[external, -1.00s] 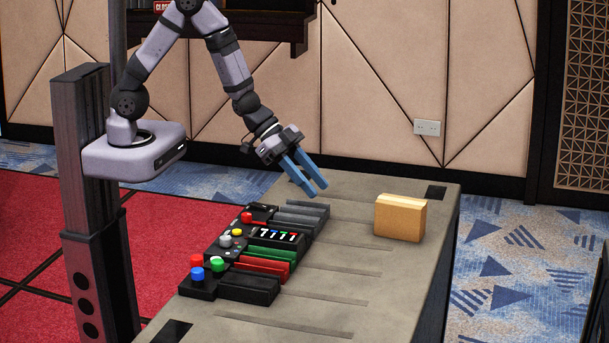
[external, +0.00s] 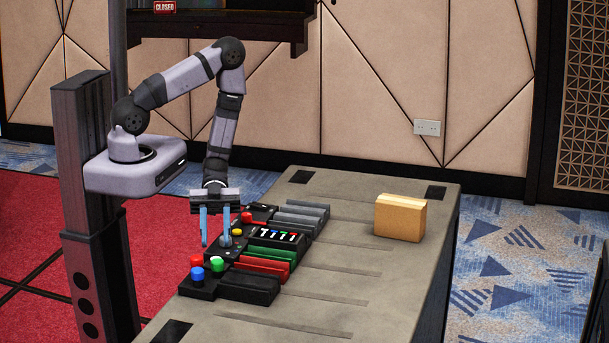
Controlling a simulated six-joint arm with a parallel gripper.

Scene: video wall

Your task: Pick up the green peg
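The green peg (external: 217,265) is a small round-topped piece on the dark console at the left edge of the table. A blue peg (external: 197,273) and a red peg (external: 196,261) stand beside it. My gripper (external: 214,240) points straight down above the console, a little behind the green peg in the picture. Its two blue fingers are apart, and I see nothing held between them. The right fingertip overlaps a grey knob (external: 226,242) in the picture; I cannot tell whether they touch.
A yellow knob (external: 237,232) and another red knob (external: 247,217) lie to the right on the console. Green, red, grey and black slabs line its right side. A tan box (external: 400,218) stands on the grey table (external: 340,255), whose middle is mostly clear.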

